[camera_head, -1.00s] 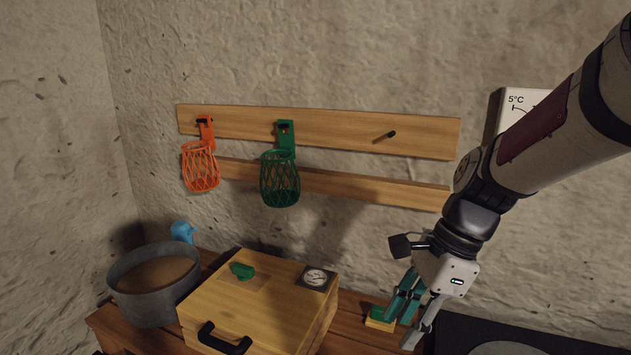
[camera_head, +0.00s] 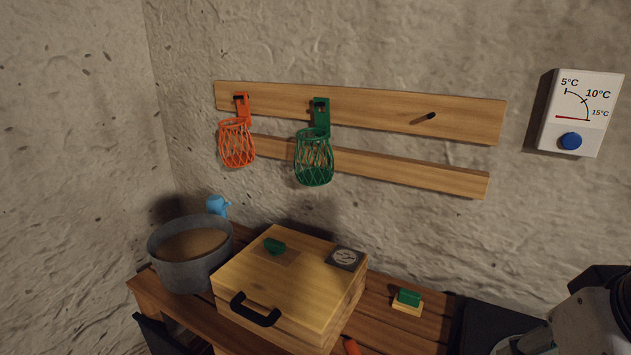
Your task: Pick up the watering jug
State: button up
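A small light-blue object (camera_head: 217,207), which looks like the watering jug, stands at the back left against the wall. Its lower part is hidden behind a grey round tub (camera_head: 188,275), so only its upper part and a spout-like end show. Part of my arm shows at the lower right edge of the picture, far from the blue object. The fingers of my gripper are out of the picture.
A wooden box (camera_head: 290,285) with a black handle stands beside the tub on the wooden bench (camera_head: 385,322). A green-and-yellow block (camera_head: 407,301) lies right of it. Orange (camera_head: 237,143) and green (camera_head: 314,158) baskets hang on the wall rail, above the bench.

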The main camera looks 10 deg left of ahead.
aim_at(216, 204)
jog(key=j+u, duration=0.35)
jog(key=j, duration=1.4)
jog(key=i+j+u, duration=0.25)
jog(key=i+j, duration=0.4)
jog(key=i+j+u, duration=0.25)
jog(key=i+j, duration=0.2)
jog(key=i, duration=0.25)
jog(key=i+l, duration=0.1)
